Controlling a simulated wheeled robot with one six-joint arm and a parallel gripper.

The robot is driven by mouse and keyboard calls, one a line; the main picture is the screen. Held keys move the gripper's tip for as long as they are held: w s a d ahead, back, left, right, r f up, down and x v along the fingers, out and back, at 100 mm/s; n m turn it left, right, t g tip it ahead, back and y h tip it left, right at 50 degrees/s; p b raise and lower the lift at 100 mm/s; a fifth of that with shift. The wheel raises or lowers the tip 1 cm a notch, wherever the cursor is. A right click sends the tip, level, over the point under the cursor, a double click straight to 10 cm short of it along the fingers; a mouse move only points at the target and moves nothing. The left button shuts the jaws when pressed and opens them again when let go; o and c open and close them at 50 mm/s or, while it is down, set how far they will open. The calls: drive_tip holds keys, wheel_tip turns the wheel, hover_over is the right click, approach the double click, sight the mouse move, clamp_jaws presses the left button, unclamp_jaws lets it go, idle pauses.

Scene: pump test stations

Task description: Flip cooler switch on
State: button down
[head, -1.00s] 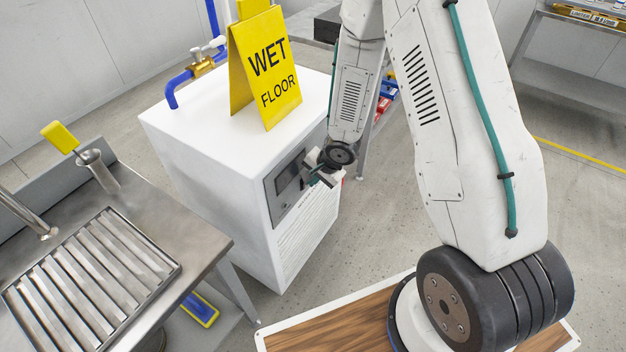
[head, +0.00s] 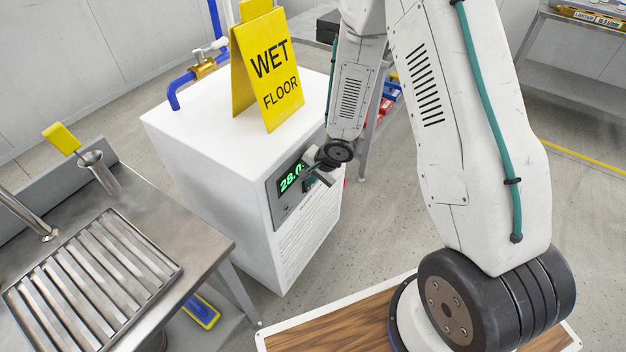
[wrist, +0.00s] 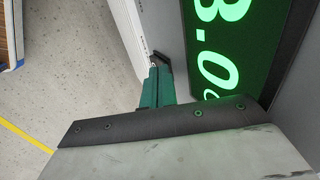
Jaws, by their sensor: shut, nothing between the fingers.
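The cooler (head: 240,200) is a white box cabinet with a control panel on its front. Its display (head: 291,177) is lit green and reads about 28.0 in the head view; part of the lit digits also shows large in the wrist view (wrist: 218,50). My gripper (head: 318,181) is shut and empty, close against the panel just right of the display. In the wrist view its dark fingertips (wrist: 158,60) are at the panel, near its edge. The switch itself is hidden behind my gripper, so I cannot tell whether they touch.
A yellow wet floor sign (head: 272,75) stands on the cooler's top. Blue pipes with a brass valve (head: 203,69) run behind it. A steel sink counter (head: 190,240) is at the left. A shelf (head: 560,85) stands at the back right. Floor right of the cooler is open.

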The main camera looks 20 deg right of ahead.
drive_tip(key=shift+w+r, duration=0.5)
drive_tip(key=shift+r, duration=0.05)
drive_tip(key=s+v, duration=0.1)
drive_tip(key=v, duration=1)
drive_tip(key=shift+s+d, duration=0.3)
drive_tip(key=shift+s, duration=0.05)
